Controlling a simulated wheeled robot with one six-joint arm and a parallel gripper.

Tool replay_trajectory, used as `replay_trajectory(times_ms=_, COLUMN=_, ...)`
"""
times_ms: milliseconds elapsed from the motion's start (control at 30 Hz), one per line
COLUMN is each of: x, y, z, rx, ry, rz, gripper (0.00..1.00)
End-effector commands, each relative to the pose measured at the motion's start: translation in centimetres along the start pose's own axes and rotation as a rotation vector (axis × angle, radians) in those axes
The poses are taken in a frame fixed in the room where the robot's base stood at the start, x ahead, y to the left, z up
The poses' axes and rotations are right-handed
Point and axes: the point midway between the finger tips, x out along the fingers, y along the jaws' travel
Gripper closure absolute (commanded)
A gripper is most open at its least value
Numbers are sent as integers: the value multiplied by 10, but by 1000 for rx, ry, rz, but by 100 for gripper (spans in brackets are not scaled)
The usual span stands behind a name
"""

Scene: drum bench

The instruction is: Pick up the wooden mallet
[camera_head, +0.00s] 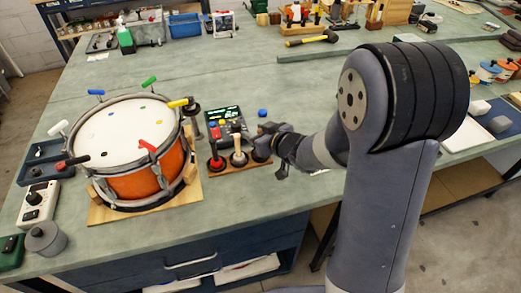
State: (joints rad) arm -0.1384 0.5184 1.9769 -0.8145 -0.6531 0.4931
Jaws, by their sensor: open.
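A small wooden stand (229,172) holds several upright tools beside the drum. One, in the middle, has a pale wooden handle (237,141) and looks like the wooden mallet; its lower end is at the stand. A red tool (216,151) stands to its left, and a dark one is partly hidden on its right. My gripper (268,147) is open at the right end of the stand, close to the dark tool. Its fingers are small and dark here, and I cannot tell whether they touch anything.
An orange drum (145,183) with coloured pegs around its rim stands left of the stand on a wooden board. A dark panel (224,117) lies behind the stand. A yellow-and-black hammer (314,40) lies farther back. The bench (180,75) is clear behind the drum.

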Motion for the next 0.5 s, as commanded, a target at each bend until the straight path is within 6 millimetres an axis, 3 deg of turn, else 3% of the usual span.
replay_trajectory(times_ms=100, x=0, y=0, z=0, rx=0, ry=0, rz=0, gripper=60)
replay_trajectory(times_ms=500, x=0, y=0, z=0, rx=1, ry=0, rz=0, gripper=92)
